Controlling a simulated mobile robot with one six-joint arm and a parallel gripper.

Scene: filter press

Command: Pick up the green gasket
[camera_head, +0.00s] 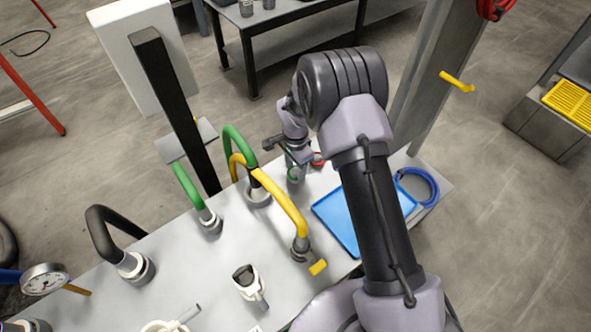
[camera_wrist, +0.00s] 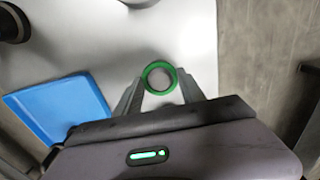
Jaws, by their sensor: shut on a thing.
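The green gasket (camera_wrist: 147,73) is a small ring between the two fingers of my gripper (camera_wrist: 161,88) in the wrist view. The fingers are closed on it from both sides. In the head view, the green gasket (camera_head: 291,174) shows as a small green ring at my gripper (camera_head: 297,172), over the far side of the white table. I cannot tell whether the gasket still touches the table. My wrist hides part of it there.
A blue tray (camera_head: 335,228) lies on the table, partly behind my arm, and also shows in the wrist view (camera_wrist: 22,103). A red ring (camera_head: 318,159) and a blue coil (camera_head: 432,188) lie nearby. Green and yellow curved hoses (camera_head: 285,202) stand left of my gripper.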

